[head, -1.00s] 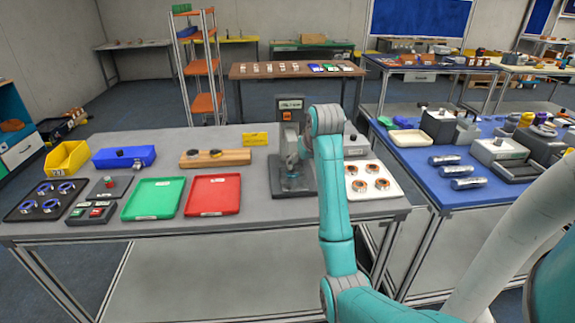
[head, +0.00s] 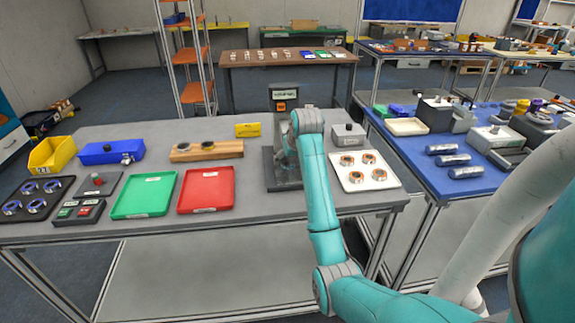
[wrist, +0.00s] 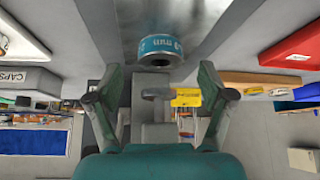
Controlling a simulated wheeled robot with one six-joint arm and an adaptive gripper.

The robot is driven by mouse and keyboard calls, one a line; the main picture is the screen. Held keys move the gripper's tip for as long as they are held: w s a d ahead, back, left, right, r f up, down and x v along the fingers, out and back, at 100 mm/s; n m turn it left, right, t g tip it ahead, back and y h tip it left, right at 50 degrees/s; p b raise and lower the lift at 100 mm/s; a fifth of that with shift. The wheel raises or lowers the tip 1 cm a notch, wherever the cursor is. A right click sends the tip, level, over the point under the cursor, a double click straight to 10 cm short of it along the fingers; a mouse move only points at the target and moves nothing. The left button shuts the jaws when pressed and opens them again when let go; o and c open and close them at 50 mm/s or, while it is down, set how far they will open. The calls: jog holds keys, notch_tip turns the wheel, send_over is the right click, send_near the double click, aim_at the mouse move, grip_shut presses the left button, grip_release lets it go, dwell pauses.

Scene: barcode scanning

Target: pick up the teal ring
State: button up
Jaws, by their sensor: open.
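The teal ring (wrist: 159,50) has a teal outer band with white print and a grey end with a dark hole. In the wrist view it rests on a shiny grey metal surface, just beyond the fingertips and roughly centred between them. My gripper (wrist: 160,76) is open with nothing between its two fingers. In the head view my gripper (head: 284,163) is over the grey base of the scanner station (head: 285,103). The ring cannot be made out there, where my arm and gripper cover part of the base.
A red tray (head: 207,188) and a green tray (head: 145,194) lie left of the station. A white tray (head: 384,185) with copper-coloured rings lies to its right, with a grey box (head: 349,137) behind. A yellow sign (head: 248,130) stands behind. A blue table (head: 420,160) adjoins on the right.

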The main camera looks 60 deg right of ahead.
jog(key=shift+x, duration=1.15)
jog(key=c, duration=1.4)
grip_shut()
jog(key=shift+r, duration=0.15)
